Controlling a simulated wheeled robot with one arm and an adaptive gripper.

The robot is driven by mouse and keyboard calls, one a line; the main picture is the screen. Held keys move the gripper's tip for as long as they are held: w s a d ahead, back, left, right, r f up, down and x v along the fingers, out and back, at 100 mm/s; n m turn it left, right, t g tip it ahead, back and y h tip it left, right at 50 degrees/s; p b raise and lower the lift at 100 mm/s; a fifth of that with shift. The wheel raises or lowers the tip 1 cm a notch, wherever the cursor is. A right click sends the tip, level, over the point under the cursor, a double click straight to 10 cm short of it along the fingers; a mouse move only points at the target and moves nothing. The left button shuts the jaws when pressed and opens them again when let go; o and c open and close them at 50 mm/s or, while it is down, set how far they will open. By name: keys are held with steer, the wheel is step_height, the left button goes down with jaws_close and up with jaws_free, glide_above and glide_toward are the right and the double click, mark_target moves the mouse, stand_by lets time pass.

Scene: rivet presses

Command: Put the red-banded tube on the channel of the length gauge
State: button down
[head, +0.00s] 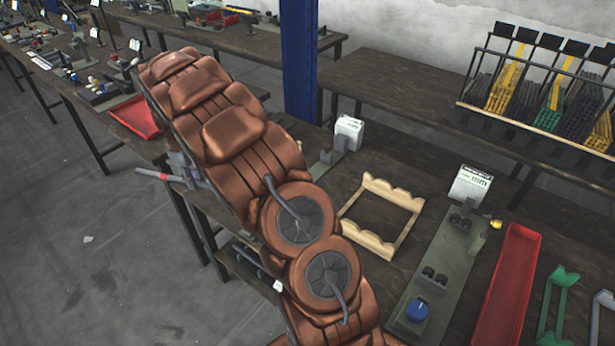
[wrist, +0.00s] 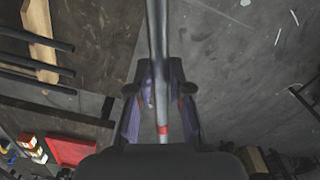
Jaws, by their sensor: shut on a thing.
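The red-banded tube (head: 152,174) is a thin grey tube with a red ring. My gripper (head: 185,170) is shut on it, holding it over the aisle beside the long bench's left edge. In the wrist view the tube (wrist: 157,45) runs from the top edge down between the fingers of my gripper (wrist: 160,95), its red band low between them. A long grey-green fixture (head: 447,255) on the bench has paired black supports, a blue knob and a white display. It may be the length gauge; I cannot tell surely. Another white-topped device (head: 348,132) is partly hidden behind my arm.
An empty wooden rack (head: 408,239) and a red tray (head: 508,290) flank the fixture. Green brackets (head: 556,305) stand farther right. A blue post (head: 299,60) rises behind my arm. Another red tray (head: 137,116) lies on the left. The grey floor aisle is open.

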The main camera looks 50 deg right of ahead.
steer(key=w+d+f+n+b, duration=0.1)
steer(key=d+f+n+b, duration=0.5)
steer(key=d, duration=0.6)
steer(key=w+d+f+n+b, duration=0.15)
steer(key=d+f+n, duration=0.25)
steer(key=d+n, duration=0.5)
steer(key=shift+m, duration=0.7)
steer(key=shift+s+d+f+p, duration=0.95)
steer(key=shift+s+d, duration=0.8)
steer(key=shift+d, duration=0.7)
steer(key=shift+s+d+f+p, duration=0.9)
steer(key=shift+s+d, duration=0.9)
steer(key=shift+d, duration=0.6)
steer(key=shift+s+d+f+p, duration=0.95)
steer(key=shift+s+d, duration=0.8)
steer(key=shift+d, duration=0.7)
steer(key=shift+r, duration=0.15)
steer(key=c, duration=1.1)
jaws_free()
